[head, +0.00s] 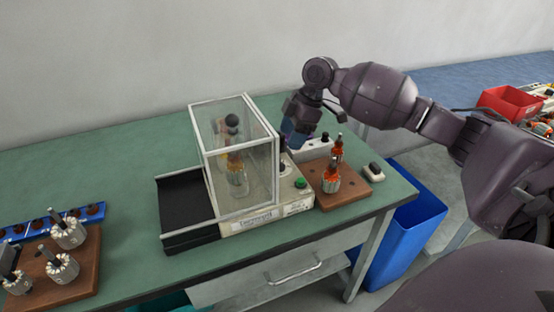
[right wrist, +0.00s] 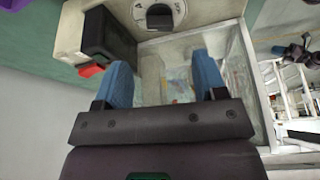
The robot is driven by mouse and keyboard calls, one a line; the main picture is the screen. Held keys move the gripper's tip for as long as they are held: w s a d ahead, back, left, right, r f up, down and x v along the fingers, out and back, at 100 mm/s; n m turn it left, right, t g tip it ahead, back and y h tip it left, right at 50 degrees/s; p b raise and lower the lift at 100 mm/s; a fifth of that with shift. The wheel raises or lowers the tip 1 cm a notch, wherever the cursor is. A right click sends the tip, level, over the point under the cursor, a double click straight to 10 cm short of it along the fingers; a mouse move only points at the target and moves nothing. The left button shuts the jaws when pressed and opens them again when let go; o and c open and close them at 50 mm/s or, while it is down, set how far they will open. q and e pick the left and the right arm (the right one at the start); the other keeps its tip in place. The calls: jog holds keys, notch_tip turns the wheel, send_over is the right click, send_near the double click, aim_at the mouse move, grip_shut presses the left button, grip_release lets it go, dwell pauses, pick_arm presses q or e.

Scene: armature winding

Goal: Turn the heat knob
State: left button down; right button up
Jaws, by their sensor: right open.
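The heat knob, a black knob on a round pale dial (right wrist: 159,15), shows at the top of the right wrist view, beyond my fingertips. It sits on the light machine body (head: 258,222), which carries a clear guard box (head: 237,165). My right gripper (head: 296,138) is at the right side of the guard, above the machine's right part. Its blue fingers (right wrist: 161,68) are apart with nothing between them, and the knob lies ahead of the gap, apart from them. In the head view I cannot make out the dial clearly. My left gripper is not in view.
A green button (head: 300,183) is on the machine's front right. A wooden board (head: 355,185) with orange-and-metal armatures stands close right of it. Another wooden board (head: 75,285) with several armatures is at front left. A blue bin (head: 405,235) stands below the table's right edge.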

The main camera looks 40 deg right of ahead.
aim_at(282, 166)
jog(key=b+x, duration=0.1)
jog(key=x, duration=0.6)
jog(key=shift+s, duration=0.1)
jog(key=shift+a+f, duration=0.15)
jog(key=shift+f, duration=0.3)
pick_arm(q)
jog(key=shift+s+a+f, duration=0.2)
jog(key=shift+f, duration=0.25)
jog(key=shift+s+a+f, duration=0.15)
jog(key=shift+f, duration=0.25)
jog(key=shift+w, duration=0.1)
